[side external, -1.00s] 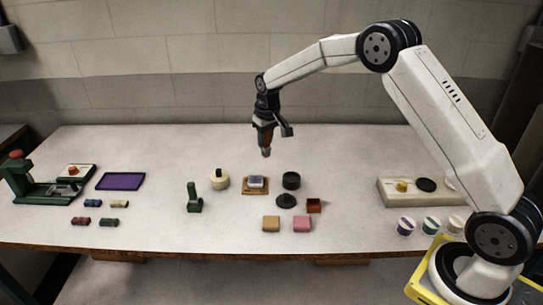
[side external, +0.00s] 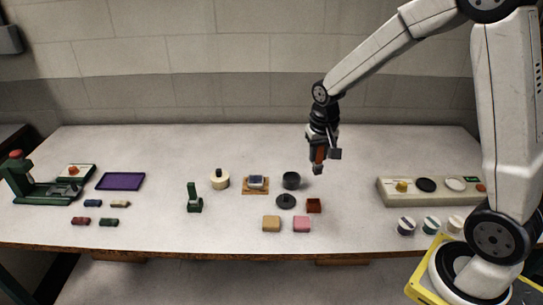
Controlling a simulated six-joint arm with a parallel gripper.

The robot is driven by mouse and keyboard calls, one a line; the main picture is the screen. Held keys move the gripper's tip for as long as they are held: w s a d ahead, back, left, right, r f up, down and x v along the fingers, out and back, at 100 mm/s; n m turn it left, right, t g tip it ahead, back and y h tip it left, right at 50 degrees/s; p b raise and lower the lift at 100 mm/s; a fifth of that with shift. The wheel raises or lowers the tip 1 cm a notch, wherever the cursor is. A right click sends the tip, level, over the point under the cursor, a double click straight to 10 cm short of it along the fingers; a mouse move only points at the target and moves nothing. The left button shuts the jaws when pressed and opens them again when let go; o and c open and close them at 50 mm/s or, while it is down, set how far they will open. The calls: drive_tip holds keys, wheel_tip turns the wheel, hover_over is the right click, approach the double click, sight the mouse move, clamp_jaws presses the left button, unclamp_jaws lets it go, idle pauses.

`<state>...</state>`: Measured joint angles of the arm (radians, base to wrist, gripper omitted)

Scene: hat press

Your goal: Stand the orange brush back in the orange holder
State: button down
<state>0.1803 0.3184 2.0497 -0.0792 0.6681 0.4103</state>
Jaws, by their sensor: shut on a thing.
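My gripper (side external: 325,152) is shut on the orange brush (side external: 319,156). The brush hangs roughly upright in it, with a grey lower end. It is in the air above the right-middle part of the table. The brush and the holder are apart. The inside of the holder is too small to see clearly.
A control panel (side external: 388,194) and several small pots stand to the right.

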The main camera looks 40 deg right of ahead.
drive_tip(key=s+a+f+m, duration=0.1)
drive_tip(key=s+m, duration=0.2)
drive_tip(key=s, duration=1)
drive_tip(key=shift+f, duration=0.1)
approach(314, 206)
drive_tip(key=shift+w, duration=0.15)
idle(0.5)
drive_tip(key=shift+w+d+f, duration=0.1)
drive_tip(key=shift+w+f, duration=0.15)
drive_tip(key=shift+f, duration=1.45)
drive_tip(key=shift+f, duration=0.15)
